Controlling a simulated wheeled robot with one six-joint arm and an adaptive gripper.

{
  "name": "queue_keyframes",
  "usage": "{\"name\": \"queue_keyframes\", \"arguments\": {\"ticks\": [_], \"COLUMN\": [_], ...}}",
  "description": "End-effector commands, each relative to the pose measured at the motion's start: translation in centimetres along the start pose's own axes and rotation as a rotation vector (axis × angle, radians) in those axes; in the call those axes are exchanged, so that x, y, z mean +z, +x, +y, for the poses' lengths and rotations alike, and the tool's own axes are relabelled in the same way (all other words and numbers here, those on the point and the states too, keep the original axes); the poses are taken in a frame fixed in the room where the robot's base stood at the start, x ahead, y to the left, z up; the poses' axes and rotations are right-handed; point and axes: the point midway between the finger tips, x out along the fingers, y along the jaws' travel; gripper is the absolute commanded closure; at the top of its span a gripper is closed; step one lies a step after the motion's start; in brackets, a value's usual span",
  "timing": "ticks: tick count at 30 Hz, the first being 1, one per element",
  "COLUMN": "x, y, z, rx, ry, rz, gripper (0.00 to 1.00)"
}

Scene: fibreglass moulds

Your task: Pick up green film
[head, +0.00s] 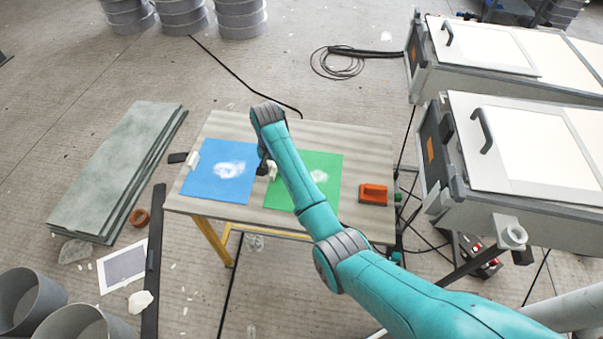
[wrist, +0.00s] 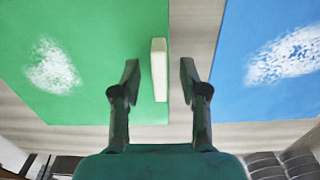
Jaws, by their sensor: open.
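The green film (head: 328,200) is a flat sheet with a whitish patch, lying on the right part of the work table. A pale upright tab (head: 272,171) sits at its left edge, and the arm covers part of the sheet. In the wrist view the green film (wrist: 90,70) fills the left side, with the tab (wrist: 158,70) along its edge. My gripper (wrist: 159,72) is open and empty. The tab shows between its two fingers, nearer the left one; I cannot tell the height gap. In the head view my gripper (head: 265,166) is over the gap between the films.
A blue film (head: 203,188) with its own pale tab (head: 192,160) lies left of the green one. An orange tool (head: 373,194) lies at the right end of the table (head: 345,135). Grey-white machines (head: 515,225) stand close on the right.

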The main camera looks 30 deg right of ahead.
Motion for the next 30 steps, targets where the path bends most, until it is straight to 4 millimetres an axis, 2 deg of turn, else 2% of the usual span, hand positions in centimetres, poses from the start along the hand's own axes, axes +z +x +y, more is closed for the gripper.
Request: {"name": "queue_keyframes", "arguments": {"ticks": [8, 13, 14, 25, 30], "x": [0.3, 0.3, 0.3, 0.3, 0.2], "y": [0.6, 0.6, 0.6, 0.3, -1.7], "z": [0.0, 0.0, 0.0, 0.0, -0.1], "rx": [0.0, 0.0, 0.0, -0.001, -0.003], "ry": [0.0, 0.0, 0.0, 0.0, 0.0], "rz": [0.001, 0.001, 0.001, 0.001, 0.004], "gripper": [0.56, 0.96, 1.0, 1.0, 1.0]}}
